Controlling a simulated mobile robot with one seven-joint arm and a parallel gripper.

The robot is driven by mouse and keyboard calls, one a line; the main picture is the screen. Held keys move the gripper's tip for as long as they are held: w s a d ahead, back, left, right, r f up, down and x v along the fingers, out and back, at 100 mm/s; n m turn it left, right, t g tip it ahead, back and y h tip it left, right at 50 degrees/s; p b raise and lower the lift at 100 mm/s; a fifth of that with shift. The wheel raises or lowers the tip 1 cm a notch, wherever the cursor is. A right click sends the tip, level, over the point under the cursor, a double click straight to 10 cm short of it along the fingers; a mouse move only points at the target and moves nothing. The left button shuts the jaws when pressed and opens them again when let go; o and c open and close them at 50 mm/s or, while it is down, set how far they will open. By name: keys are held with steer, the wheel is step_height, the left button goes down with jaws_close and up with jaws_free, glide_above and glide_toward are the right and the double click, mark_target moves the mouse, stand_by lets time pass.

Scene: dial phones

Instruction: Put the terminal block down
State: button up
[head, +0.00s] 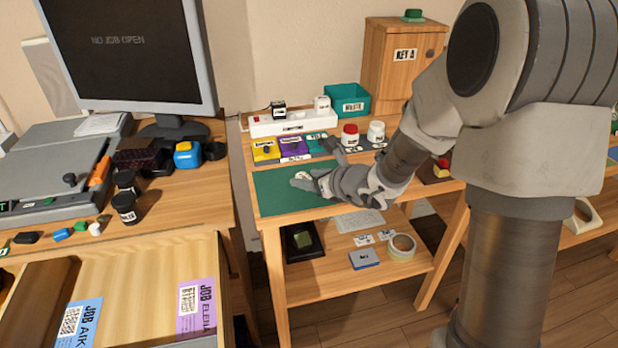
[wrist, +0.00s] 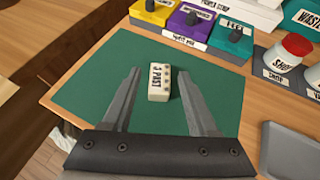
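The terminal block is a small white block (wrist: 158,82) with black lettering and a row of small dark dots on its top. In the wrist view it appears to lie on the green mat (wrist: 92,88), between the fingers of my gripper (wrist: 158,72). The gripper is open, with a gap between each finger and the block. In the head view my gripper (head: 308,180) is low over the green mat (head: 275,198), and the block is hard to make out among the fingers.
Yellow (wrist: 152,12), purple (wrist: 188,25) and green (wrist: 232,38) units line the mat's far side. Red-lidded (head: 349,135) and white-lidded (head: 376,131) jars stand behind my arm. A grey tray (wrist: 290,152) lies right of the mat. The mat's left part is clear.

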steer(key=shift+r, duration=0.15)
steer(key=shift+s+d+r+p, duration=0.1)
steer(key=shift+s+r+p, duration=0.1)
steer(key=shift+p, duration=0.15)
steer(key=p+v, duration=0.3)
steer(key=v, duration=0.8)
steer(key=s+a+r+n+g+y, duration=0.1)
steer(key=s+a+r+n+g, duration=0.2)
steer(key=s+n, duration=0.4)
steer(key=s+a+r+n+g, duration=0.2)
steer(key=s+a+r+n, duration=0.15)
steer(key=s+n, duration=0.4)
steer(key=s+d+r+n+h, duration=0.4)
steer(key=s+d+n+h, duration=0.3)
steer(key=d+n, duration=0.4)
steer(key=n, duration=0.3)
steer(key=shift+n+h, duration=0.35)
steer(key=shift+h, duration=0.05)
steer(key=shift+s, duration=0.1)
